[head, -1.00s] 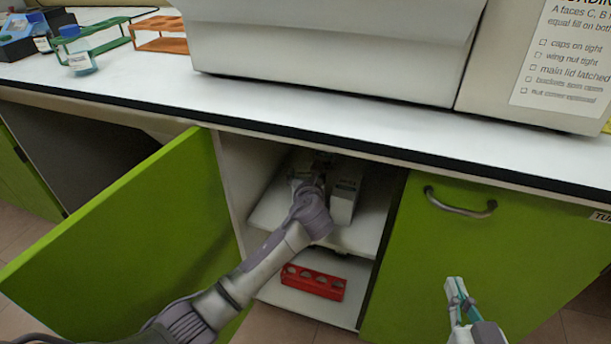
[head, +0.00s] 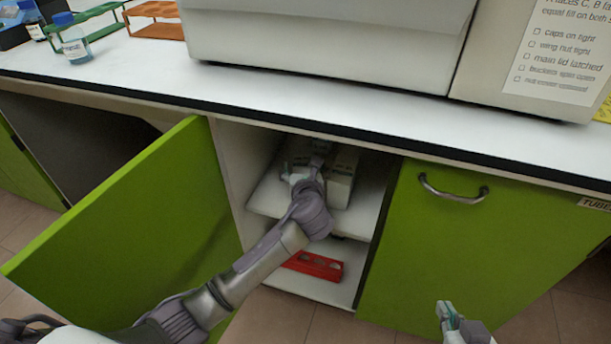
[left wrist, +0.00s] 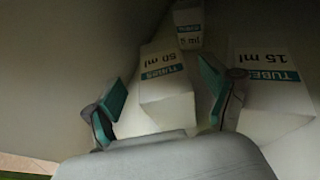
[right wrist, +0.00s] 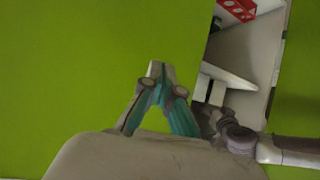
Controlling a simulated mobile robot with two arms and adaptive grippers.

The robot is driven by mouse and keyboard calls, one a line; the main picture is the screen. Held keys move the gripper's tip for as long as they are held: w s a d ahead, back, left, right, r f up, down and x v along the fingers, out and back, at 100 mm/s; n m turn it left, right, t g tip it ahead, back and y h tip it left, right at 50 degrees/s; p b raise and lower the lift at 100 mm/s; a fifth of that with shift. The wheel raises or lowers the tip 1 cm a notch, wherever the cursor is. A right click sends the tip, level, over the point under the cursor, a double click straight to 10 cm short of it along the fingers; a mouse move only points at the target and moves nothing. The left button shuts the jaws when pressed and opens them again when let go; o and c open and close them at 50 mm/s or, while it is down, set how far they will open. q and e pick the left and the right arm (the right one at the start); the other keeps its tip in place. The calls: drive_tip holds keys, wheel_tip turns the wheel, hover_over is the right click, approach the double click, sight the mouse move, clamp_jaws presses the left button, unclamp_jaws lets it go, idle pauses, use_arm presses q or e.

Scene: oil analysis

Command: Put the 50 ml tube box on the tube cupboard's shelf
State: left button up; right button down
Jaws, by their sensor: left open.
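The white 50 ml tube box (left wrist: 166,92) stands on the upper shelf (head: 352,221) of the open tube cupboard. In the left wrist view it lies beyond and between the fingers of my left gripper (left wrist: 162,95), which is open; neither finger visibly presses on it. In the head view my left arm reaches into the cupboard and partly hides the box. My right gripper (head: 445,309) is outside, in front of the closed green door. In the right wrist view its fingertips (right wrist: 161,69) meet, with nothing seen between them.
The 15 ml box (left wrist: 267,80) stands to the right of the 50 ml box, and the 5 ml box (left wrist: 188,26) behind. A red rack (head: 315,264) lies on the lower shelf. The open green door (head: 130,235) is left of my arm; the white worktop (head: 300,108) overhangs the cupboard.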

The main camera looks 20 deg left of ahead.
use_arm(q)
drive_tip(key=p+v, duration=0.2)
drive_tip(key=v, duration=0.5)
drive_tip(key=s+a+f+n+g+h, duration=0.1)
drive_tip(key=s+f+n+g, duration=0.2)
drive_tip(key=s+n, duration=0.7)
drive_tip(key=s+a+f+n+g+h, duration=0.2)
drive_tip(key=s+f+n+g, duration=0.1)
drive_tip(key=s+n, duration=0.7)
drive_tip(key=s+a+f+n+g+h, duration=0.1)
drive_tip(key=s+f+n+g+h, duration=0.1)
drive_tip(key=s+n, duration=0.8)
drive_tip(key=shift+f+g, duration=0.6)
drive_tip(key=shift+f, duration=0.15)
use_arm(e)
drive_tip(key=s+d+f+g+h, duration=0.1)
drive_tip(key=s+f+g, duration=0.1)
drive_tip(key=s, duration=0.3)
drive_tip(key=s+d+f+g, duration=0.2)
drive_tip(key=s+f+g, duration=0.1)
drive_tip(key=s+g, duration=0.1)
drive_tip(key=shift+s+d+f+h, duration=0.15)
drive_tip(key=shift+s+d+h, duration=0.1)
drive_tip(key=shift+s+h, duration=0.15)
use_arm(q)
drive_tip(key=shift+s+a, duration=0.15)
drive_tip(key=shift+c, duration=0.3)
